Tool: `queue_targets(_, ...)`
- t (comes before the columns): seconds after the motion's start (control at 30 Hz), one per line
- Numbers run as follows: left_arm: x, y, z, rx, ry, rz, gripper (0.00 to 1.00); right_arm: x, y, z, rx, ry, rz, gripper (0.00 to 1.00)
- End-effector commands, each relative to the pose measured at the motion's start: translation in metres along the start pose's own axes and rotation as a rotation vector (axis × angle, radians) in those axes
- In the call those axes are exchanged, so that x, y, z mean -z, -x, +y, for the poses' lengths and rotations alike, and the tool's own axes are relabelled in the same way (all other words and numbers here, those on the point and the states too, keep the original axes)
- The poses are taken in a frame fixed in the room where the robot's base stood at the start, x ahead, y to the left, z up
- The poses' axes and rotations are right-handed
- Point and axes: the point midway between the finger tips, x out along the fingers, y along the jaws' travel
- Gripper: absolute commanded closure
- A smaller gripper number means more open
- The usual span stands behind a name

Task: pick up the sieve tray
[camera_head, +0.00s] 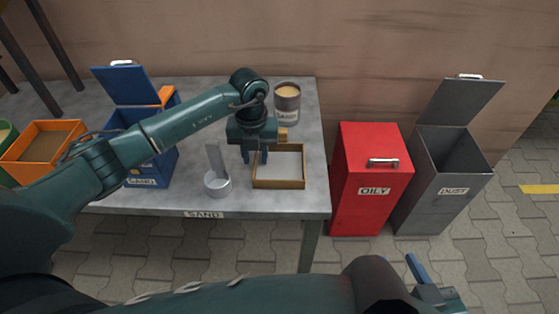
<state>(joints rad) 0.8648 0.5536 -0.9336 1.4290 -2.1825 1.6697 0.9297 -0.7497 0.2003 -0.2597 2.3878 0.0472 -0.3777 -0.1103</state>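The sieve tray (278,184) is a shallow rectangular frame with brown wooden sides and a pale grey inside. It lies on the grey table near its right front part. A small tan block (283,134) shows just behind it, partly hidden by my gripper; I cannot tell if it belongs to the tray. My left gripper (254,157) points down at the tray's left back corner, its two blue fingers apart. I cannot tell their exact height or whether they touch the rim. My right gripper (432,284) is low at the bottom right, off the table, partly hidden.
A metal scoop or cup (217,184) stands left of the tray, a can (287,103) behind it. A blue lidded bin (150,169) and an orange box (43,151) are further left. Red (371,205) and grey (437,196) bins stand on the floor right of the table (110,196).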

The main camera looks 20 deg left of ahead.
Motion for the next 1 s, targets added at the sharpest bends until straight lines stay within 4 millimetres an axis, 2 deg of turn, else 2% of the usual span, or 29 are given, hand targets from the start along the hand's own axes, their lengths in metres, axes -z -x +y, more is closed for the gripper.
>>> queue_targets(0.07,-0.0001,0.0007,0.0000,0.000,0.000,0.000,0.70,0.0017,-0.0007,0.0002,0.001,0.003,0.004,0.64)
queue_targets(0.43,-0.0002,0.0011,0.0002,0.000,0.000,0.000,0.99,0.0018,-0.0002,-0.0002,0.002,0.003,0.005,0.64)
queue_targets(0.87,-0.0004,0.0015,0.0001,0.000,0.000,-0.001,1.00,0.0001,0.0013,-0.0010,0.003,0.000,0.001,0.64)
queue_targets(1.0,-0.0008,0.0088,0.0000,0.001,0.000,-0.002,1.00,0.0021,0.0020,-0.0007,0.003,-0.001,0.001,0.64)
